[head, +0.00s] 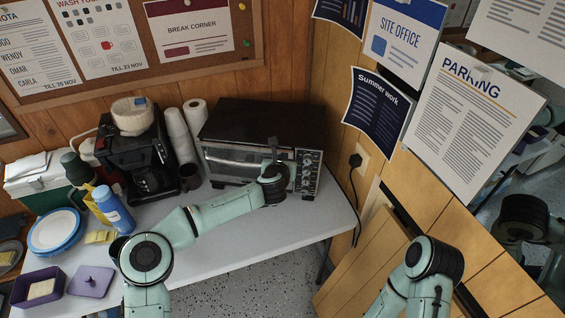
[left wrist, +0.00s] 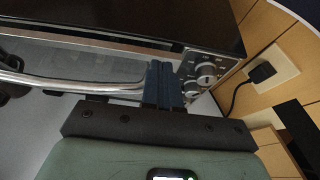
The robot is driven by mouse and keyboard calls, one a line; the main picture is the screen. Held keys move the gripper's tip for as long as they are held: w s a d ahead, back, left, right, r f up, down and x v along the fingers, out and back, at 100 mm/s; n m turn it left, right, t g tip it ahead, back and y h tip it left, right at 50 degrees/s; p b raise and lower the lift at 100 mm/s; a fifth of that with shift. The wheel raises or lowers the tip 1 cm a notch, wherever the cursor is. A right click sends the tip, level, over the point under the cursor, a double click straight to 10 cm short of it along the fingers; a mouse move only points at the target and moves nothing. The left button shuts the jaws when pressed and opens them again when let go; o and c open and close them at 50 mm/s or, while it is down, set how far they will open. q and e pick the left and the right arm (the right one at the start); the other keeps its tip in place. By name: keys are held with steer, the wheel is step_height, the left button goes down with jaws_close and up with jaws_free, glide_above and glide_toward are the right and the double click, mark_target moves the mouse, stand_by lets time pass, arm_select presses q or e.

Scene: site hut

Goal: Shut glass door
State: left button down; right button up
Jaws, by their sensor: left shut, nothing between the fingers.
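The toaster oven (head: 262,125) stands on the white table with its glass door (head: 228,162) facing front. In the left wrist view the glass (left wrist: 60,58) lies below the dark oven top, and its curved metal handle (left wrist: 70,84) runs in front of it. The door looks shut or nearly shut; I cannot tell if a small gap is left. My left gripper (head: 272,146) is at the right part of the door, beside the knobs. Its fingers (left wrist: 163,84) are together and empty, at the handle's right end; contact is unclear. My right gripper is not in view.
The oven's knob panel (head: 308,172) is right of the fingers. A wall socket (head: 359,160) with a plugged cord is right. The table (head: 240,228) is bare in front of the oven.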

arm_select(q)
steer(key=shift+w+d+r, duration=0.1)
steer(key=shift+w+r, duration=0.05)
steer(key=shift+w, duration=0.35)
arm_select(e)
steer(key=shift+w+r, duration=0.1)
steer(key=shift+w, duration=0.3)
arm_select(q)
steer(key=shift+s, duration=0.1)
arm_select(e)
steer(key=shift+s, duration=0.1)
